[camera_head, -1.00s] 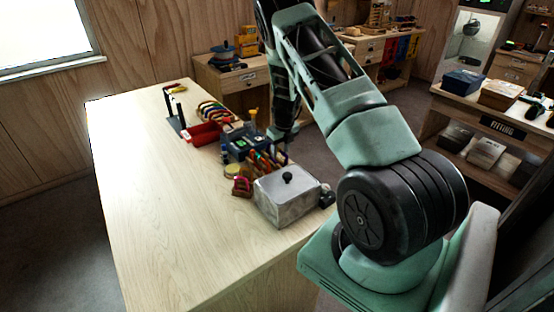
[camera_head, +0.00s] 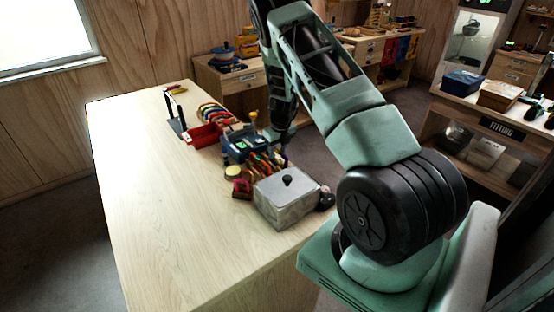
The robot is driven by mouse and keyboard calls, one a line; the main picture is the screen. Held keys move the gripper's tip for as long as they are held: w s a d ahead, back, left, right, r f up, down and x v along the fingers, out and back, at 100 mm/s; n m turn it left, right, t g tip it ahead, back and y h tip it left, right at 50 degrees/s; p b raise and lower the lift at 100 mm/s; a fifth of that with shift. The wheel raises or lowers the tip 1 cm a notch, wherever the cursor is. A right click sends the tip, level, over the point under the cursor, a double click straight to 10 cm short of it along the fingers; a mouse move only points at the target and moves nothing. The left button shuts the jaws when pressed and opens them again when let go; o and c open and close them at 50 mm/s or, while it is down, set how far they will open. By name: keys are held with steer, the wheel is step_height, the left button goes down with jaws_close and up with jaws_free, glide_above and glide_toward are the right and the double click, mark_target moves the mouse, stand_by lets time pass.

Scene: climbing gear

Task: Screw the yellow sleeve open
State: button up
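The yellow sleeve cannot be singled out for certain at this size. A small yellow piece (camera_head: 253,116) stands up at the back of a dark blue device (camera_head: 240,141) with a green-lit spot, on the table's right side. Another yellow piece (camera_head: 177,92) lies at the table's far end. My arm reaches down from above, and my gripper (camera_head: 273,139) is low at the right edge of the blue device. Its fingers are small, dark and partly lost against the gear, so I cannot tell whether they hold or touch anything.
A grey metal box (camera_head: 285,207) with a black knob stands at the near right of the wooden table (camera_head: 165,200). A red tray (camera_head: 203,136), a dark stand (camera_head: 175,116) and several coloured pieces of gear line the right side. The table's left and near parts are clear.

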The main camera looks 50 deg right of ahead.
steer(key=shift+r+p, duration=0.45)
steer(key=shift+r, duration=0.45)
steer(key=shift+s+d+f, duration=0.1)
steer(key=shift+s+d, duration=0.15)
steer(key=shift+d, duration=0.5)
steer(key=shift+f, duration=0.1)
steer(key=shift+f+b, duration=1.1)
steer(key=shift+f, duration=0.2)
steer(key=shift+w+a, duration=0.2)
steer(key=shift+a, duration=0.55)
